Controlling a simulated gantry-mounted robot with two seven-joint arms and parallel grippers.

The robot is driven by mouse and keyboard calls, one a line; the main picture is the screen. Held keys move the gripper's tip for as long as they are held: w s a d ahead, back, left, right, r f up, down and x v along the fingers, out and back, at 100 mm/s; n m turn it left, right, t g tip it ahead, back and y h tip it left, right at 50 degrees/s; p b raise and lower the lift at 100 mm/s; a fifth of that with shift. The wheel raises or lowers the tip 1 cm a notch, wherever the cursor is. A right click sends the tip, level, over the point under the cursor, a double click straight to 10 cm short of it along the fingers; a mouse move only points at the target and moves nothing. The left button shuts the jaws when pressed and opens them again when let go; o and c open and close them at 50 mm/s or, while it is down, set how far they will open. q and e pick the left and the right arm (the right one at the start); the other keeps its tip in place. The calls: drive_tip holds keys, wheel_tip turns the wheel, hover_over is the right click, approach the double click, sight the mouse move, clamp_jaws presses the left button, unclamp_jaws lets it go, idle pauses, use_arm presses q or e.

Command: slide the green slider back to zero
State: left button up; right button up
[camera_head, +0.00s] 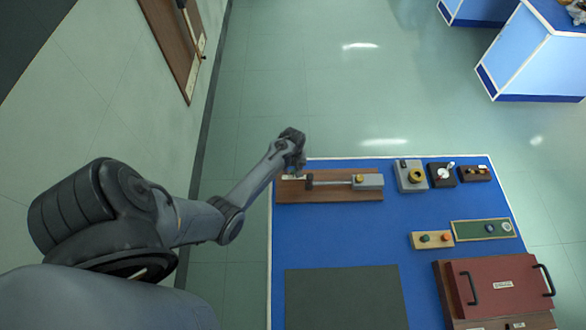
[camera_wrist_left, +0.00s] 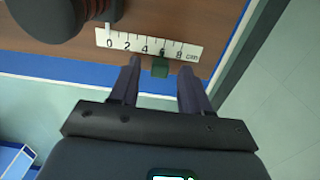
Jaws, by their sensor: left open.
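The green slider (camera_wrist_left: 160,68) is a small dark green block at the lower edge of a white centimetre scale (camera_wrist_left: 150,44), close to the 6 mark. The zero mark lies to its left in the left wrist view. My left gripper (camera_wrist_left: 159,72) is open, with its fingers on either side of the slider in the picture and a visible gap to each. I cannot tell how far the fingertips are above the board. In the head view my left gripper (camera_head: 295,146) hangs over the left end of the wooden board (camera_head: 340,193), and the slider cannot be made out there.
A dark round part (camera_wrist_left: 45,15) stands beside the scale's zero end. The bench middle is clear.

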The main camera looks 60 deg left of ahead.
use_arm(q)
drive_tip(key=shift+f, duration=0.25)
drive_tip(key=shift+c, duration=0.5)
clamp_jaws()
drive_tip(key=shift+w, duration=0.1)
